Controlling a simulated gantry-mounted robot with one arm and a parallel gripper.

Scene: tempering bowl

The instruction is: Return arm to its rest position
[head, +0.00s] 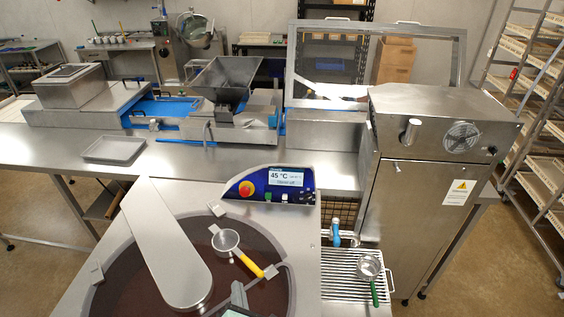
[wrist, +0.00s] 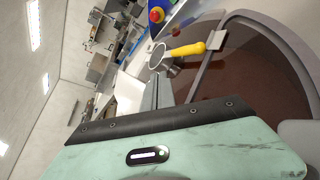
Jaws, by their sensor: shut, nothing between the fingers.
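My gripper (wrist: 160,88) is shut and empty in the wrist view, its narrow grey fingers together beyond the mint-green and black gripper body. In the head view only a grey and greenish part of my arm shows at the bottom edge, over the bowl area; the fingers are not clear there. A round tempering bowl (head: 150,275) of dark brown chocolate lies below. A ladle with a yellow handle (head: 252,266) is at the bowl, its metal cup over the chocolate. It also shows in the wrist view (wrist: 188,49), beyond the fingertips; contact cannot be told.
A broad metal cover arm (head: 168,245) spans the bowl. A control panel (head: 270,185) reads 45 °C. A green-handled ladle (head: 370,268) lies on a wire grate at right. A tall steel cabinet (head: 420,215) stands beyond. A shallow tray (head: 114,149) sits on the bench.

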